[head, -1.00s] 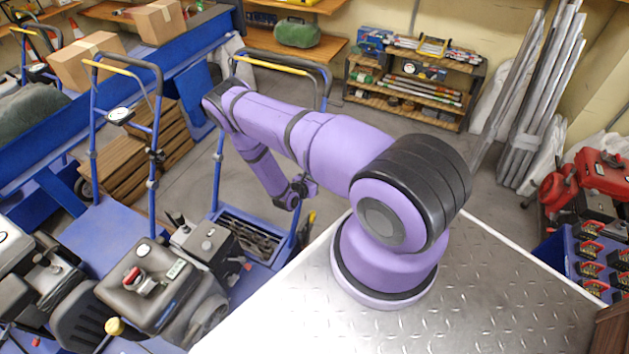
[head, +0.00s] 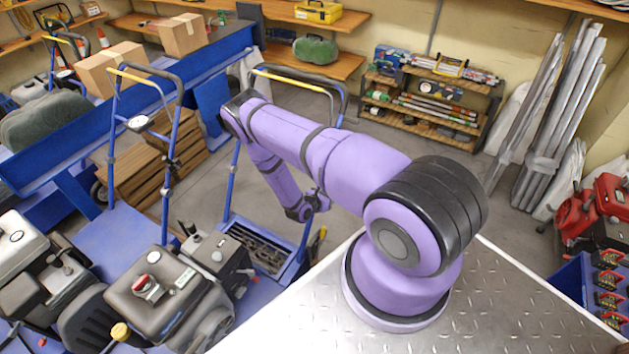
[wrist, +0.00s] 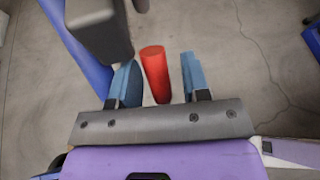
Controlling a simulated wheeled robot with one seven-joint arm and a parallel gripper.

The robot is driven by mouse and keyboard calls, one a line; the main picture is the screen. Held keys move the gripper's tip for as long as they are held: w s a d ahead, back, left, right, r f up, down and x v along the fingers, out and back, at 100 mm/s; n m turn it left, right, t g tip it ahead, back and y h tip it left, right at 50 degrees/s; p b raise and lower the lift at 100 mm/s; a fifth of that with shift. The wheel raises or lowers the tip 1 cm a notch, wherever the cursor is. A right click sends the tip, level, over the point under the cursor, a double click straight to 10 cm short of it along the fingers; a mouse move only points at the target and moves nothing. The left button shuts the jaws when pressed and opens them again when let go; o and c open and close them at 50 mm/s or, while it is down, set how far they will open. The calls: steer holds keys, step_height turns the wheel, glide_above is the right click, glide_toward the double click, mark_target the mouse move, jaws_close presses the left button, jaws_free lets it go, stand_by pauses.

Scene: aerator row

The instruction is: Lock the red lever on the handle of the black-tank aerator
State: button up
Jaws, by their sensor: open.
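In the wrist view a red cylindrical lever (wrist: 156,72) stands between the two blue fingertips of my gripper (wrist: 160,80). The fingers are open, with a visible gap to the right of the lever; contact on the left is unclear. A blue handle tube (wrist: 78,45) and a dark block (wrist: 98,28) are at upper left. In the head view my gripper (head: 318,202) is beside the right post of the aerator with a dark engine (head: 226,258) and a blue handle frame (head: 232,180). The lever cannot be made out there.
A shelf (head: 430,100) and metal profiles (head: 560,120) stand at the back. Grey floor is clear between.

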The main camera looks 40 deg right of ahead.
steer(key=h, duration=0.1)
steer(key=a+h, duration=0.1)
steer(key=a+r+t+h, duration=0.1)
steer(key=h, duration=0.1)
steer(key=shift+s+a+m, duration=0.1)
steer(key=shift+s+m, duration=0.25)
steer(key=shift+m, duration=0.05)
steer(key=s+a, duration=0.1)
steer(key=a, duration=1)
steer(key=w+a+r+m+g+y, duration=0.1)
steer(key=w+r+m+g, duration=0.2)
steer(key=r, duration=0.9)
steer(key=w+r+m+g+y, duration=0.1)
steer(key=w+r+m+g, duration=0.2)
steer(key=r, duration=1)
steer(key=shift+w+a+m+y, duration=0.3)
steer(key=shift+w+a+m, duration=0.1)
steer(key=shift+w+m, duration=0.8)
steer(key=shift+s, duration=0.1)
